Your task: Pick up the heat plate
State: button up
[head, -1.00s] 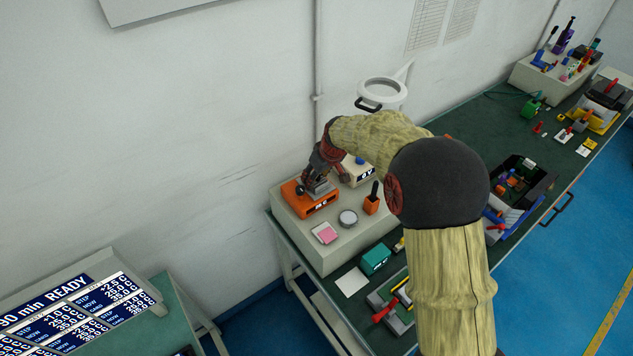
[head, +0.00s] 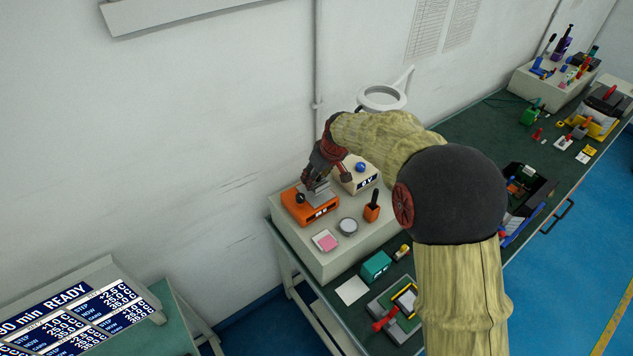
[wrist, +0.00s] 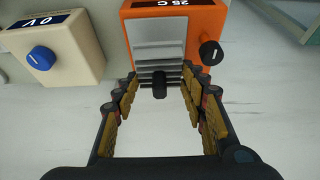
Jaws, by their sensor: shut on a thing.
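The heat plate (wrist: 160,55) is a grey metal plate with ribs and a small black knob at its near edge. In the wrist view it lies against the top of an orange unit (wrist: 205,20) with a "25 C" display and a black dial. My gripper (wrist: 162,78) is shut on the heat plate at the ribbed end, a finger on each side. In the head view my gripper (head: 316,183) is over the orange unit (head: 312,210), and the fingers partly hide the plate. I cannot tell whether plate and unit touch.
A cream unit with a blue knob (wrist: 42,58) stands close beside the orange unit. A round grey dish (head: 348,226), a pink pad (head: 327,242) and an orange holder (head: 372,211) share the raised white block (head: 330,262). The wall is close behind.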

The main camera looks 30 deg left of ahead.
jog(key=s+d+r, duration=0.8)
jog(key=s+r, duration=0.1)
jog(key=s, duration=0.2)
jog(key=shift+a, duration=0.1)
dwell(0.5)
